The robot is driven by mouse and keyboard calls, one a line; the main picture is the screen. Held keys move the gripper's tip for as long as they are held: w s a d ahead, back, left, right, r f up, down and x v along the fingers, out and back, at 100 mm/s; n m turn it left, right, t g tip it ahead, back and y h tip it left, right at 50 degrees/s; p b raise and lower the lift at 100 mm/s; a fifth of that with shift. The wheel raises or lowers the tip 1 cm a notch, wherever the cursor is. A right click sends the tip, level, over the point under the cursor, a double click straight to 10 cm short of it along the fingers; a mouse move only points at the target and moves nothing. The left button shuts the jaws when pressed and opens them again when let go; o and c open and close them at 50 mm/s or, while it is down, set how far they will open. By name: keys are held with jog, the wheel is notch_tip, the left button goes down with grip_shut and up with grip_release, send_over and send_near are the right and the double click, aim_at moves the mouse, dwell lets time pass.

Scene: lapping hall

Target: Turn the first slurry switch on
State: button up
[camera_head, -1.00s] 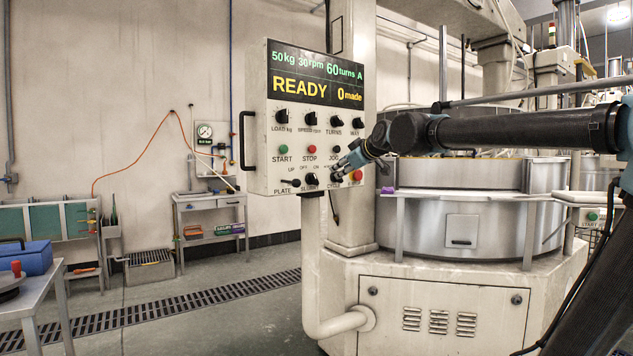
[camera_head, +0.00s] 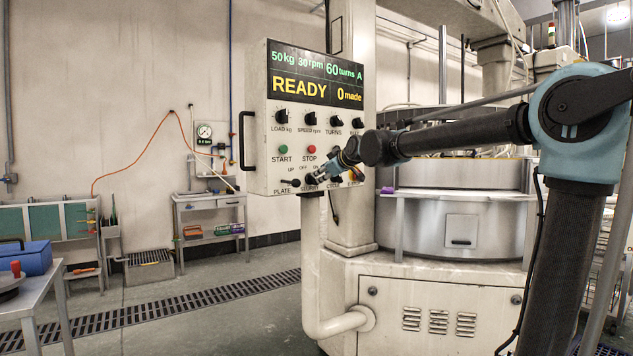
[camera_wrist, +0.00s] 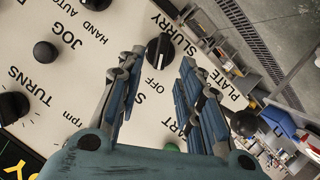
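The slurry switch (camera_wrist: 160,50) is a black rotary knob with a white mark, beside the SLURRY and OFF lettering in the wrist view. Its mark appears to point toward OFF. It sits low on the white control panel (camera_head: 258,150), where my gripper (camera_head: 320,178) largely covers it in the head view. My gripper (camera_wrist: 162,62) is open in the wrist view. Its two blue-grey fingers stand apart, with the knob showing in the gap near their tips. I cannot tell whether they touch it.
The plate lever (camera_head: 289,182) is just left of my gripper. The green START button (camera_head: 284,149) and red STOP button (camera_head: 309,149) are above. The display (camera_head: 316,76) reads READY, 0 made. A steel drum (camera_head: 450,215) stands right of the panel.

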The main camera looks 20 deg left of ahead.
aim_at(312, 179)
jog(key=x, duration=0.6)
jog(key=shift+w, duration=0.15)
jog(key=shift+a, duration=0.15)
grip_shut()
